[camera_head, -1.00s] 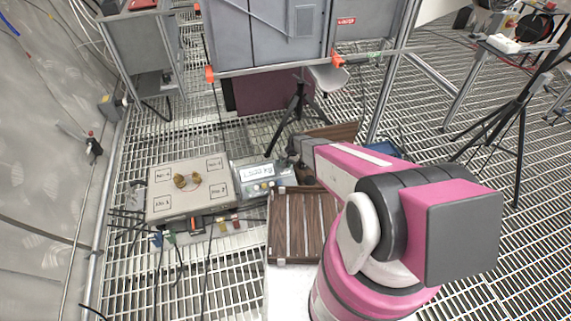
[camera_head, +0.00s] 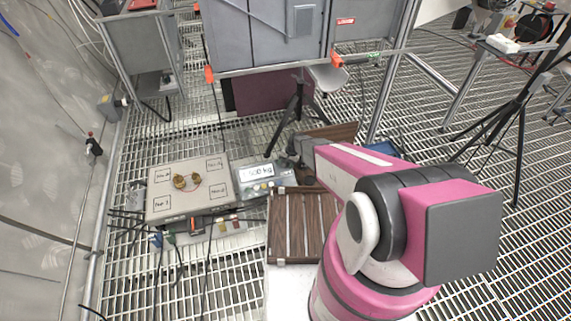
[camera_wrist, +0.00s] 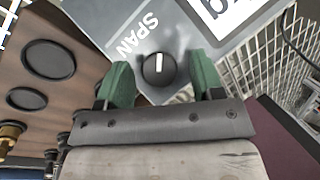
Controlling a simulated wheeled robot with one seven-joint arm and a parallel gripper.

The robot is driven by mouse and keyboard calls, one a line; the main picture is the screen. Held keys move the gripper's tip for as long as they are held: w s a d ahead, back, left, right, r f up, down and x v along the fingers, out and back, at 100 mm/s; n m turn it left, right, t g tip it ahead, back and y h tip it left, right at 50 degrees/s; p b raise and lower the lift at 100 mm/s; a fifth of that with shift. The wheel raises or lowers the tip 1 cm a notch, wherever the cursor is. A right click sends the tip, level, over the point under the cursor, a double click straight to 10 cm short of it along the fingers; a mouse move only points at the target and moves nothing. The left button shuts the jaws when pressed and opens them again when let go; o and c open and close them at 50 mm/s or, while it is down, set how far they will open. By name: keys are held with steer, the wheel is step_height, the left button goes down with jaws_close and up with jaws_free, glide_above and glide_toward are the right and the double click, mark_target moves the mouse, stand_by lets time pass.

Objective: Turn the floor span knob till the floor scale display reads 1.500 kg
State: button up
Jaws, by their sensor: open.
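The floor scale display (camera_head: 256,172) stands on the grey indicator box beside the platform and appears to read 1.500 kg, in small type. In the wrist view, the black span knob (camera_wrist: 158,68) with a white pointer line sits on the grey panel, under the printed word SPAN. My gripper (camera_wrist: 160,82) has its two green fingers open, one on each side of the knob, with gaps between fingers and knob. Only a corner of the display (camera_wrist: 222,8) shows in the wrist view. In the head view my arm's end hides the knob.
The scale platform (camera_head: 160,210) with brass weights (camera_head: 187,181) on it stands left of the indicator. A slatted wooden rack (camera_head: 285,240) lies in front. A black tripod (camera_head: 290,115) stands behind.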

steer(key=v, duration=1)
steer(key=shift+r, duration=0.35)
steer(key=shift+d, duration=0.1)
steer(key=s+d+r+h, duration=0.1)
steer(key=s+d+r, duration=0.4)
steer(key=r, duration=0.4)
steer(key=s+d+r+n+h, duration=0.1)
steer(key=s+d+r, duration=0.4)
steer(key=s+r, duration=0.2)
steer(key=s+d+r+n+h, duration=0.1)
steer(key=s+d+r, duration=0.4)
steer(key=r, duration=0.7)
steer(key=shift+s+h, duration=0.4)
steer(key=shift+s, duration=0.5)
steer(key=shift+d, duration=0.1)
